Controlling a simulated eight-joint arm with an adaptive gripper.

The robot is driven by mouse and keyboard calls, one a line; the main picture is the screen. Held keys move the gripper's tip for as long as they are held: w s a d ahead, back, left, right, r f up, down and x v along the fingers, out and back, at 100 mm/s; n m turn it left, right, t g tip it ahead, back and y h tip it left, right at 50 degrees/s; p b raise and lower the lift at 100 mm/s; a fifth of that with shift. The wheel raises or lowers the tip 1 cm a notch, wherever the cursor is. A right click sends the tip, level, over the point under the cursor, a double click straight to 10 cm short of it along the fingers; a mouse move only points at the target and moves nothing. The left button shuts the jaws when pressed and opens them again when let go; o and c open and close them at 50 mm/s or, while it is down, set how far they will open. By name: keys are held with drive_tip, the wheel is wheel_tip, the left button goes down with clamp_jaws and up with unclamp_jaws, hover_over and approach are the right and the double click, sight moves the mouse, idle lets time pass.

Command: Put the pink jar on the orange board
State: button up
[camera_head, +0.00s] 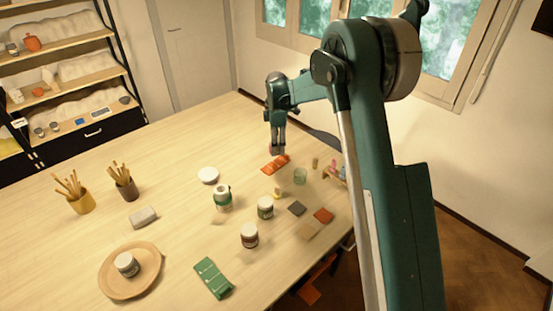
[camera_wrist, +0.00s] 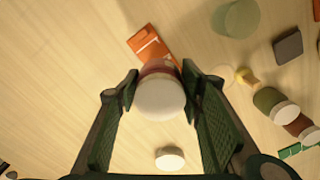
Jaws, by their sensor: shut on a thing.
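The pink jar (camera_wrist: 159,68), with a white lid and a dull pinkish-red body, is between the fingers of my gripper (camera_wrist: 158,92) in the wrist view. My gripper (camera_head: 277,146) is shut on it, upright, at the far part of the table in the head view, where the jar (camera_head: 276,150) is small and partly hidden by the fingers. The orange board (camera_head: 275,165) lies flat just in front of it. In the wrist view the orange board (camera_wrist: 149,43) shows beyond the jar, which covers part of it. I cannot tell the exact gap between them.
A translucent green cup (camera_head: 300,176) and a small wooden rack (camera_head: 336,174) stand right of the board. Several jars, including an olive one (camera_head: 265,208) and a brown one (camera_head: 249,237), stand nearer. A white disc (camera_head: 208,175) lies left. The table's far left is clear.

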sight(277, 164)
drive_tip(key=shift+f, duration=1.75)
drive_tip(key=shift+f, duration=1.9)
drive_tip(key=shift+f, duration=0.2)
drive_tip(key=o, duration=1)
drive_tip(key=shift+r, duration=0.1)
drive_tip(key=shift+r, duration=0.1)
wheel_tip(277, 164, up, 12)
drive_tip(key=shift+r, duration=0.1)
